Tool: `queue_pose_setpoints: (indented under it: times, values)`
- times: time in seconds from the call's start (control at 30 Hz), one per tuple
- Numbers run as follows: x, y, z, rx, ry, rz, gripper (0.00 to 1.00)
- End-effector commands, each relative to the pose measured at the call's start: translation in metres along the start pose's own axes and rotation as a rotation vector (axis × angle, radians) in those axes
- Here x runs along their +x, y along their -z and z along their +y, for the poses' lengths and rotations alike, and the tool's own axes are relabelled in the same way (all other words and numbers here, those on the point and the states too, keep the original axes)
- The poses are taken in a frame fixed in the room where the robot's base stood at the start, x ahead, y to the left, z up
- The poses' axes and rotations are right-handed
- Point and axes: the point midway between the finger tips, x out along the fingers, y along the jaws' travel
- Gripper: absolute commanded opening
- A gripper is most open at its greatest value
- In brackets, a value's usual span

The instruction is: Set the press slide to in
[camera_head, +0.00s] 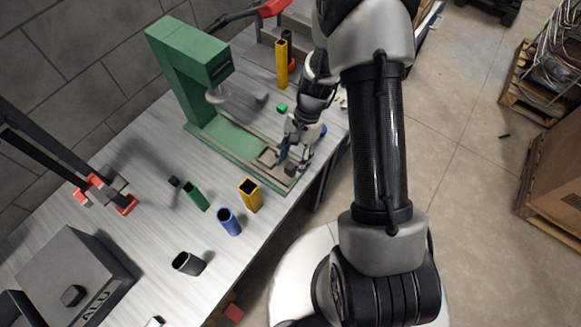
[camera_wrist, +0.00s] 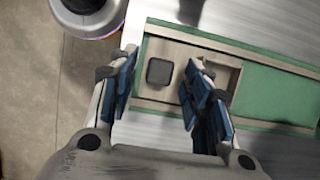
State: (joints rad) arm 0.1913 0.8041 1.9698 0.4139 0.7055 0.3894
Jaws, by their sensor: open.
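The green press (camera_head: 185,75) stands on the table, with its long green base reaching towards my arm. The tan press slide (camera_head: 267,157) sits between rails at the base's outer end, away from the press head. In the wrist view the slide (camera_wrist: 176,51) shows a dark square knob (camera_wrist: 159,72) and a shallow square recess (camera_wrist: 222,75) beside it. My gripper (camera_head: 285,160) is over the slide's outer end. Its blue-padded fingers are open in the wrist view (camera_wrist: 160,78), and the knob appears between them. I cannot tell whether the fingers touch it.
A yellow tube (camera_head: 250,196), blue tube (camera_head: 229,222), green tube (camera_head: 195,196) and dark cup (camera_head: 188,263) stand left of the base. Another yellow tube (camera_head: 281,63) and a small green block (camera_head: 282,107) are behind it. A grey box (camera_head: 70,275) is at the lower left.

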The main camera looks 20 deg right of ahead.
Motion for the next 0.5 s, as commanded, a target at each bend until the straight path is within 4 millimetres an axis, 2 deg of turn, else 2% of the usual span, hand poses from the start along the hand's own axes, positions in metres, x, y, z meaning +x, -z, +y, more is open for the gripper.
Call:
queue_pose_setpoints:
  times: [0.03,0.2,0.5]
  values:
    - [0.009,0.0,0.0,0.001,-0.001,-0.002,0.45]
    - [0.023,0.0,-0.001,-0.002,0.0,0.0,0.45]
    - [0.025,0.0,-0.001,-0.001,0.001,0.001,0.45]
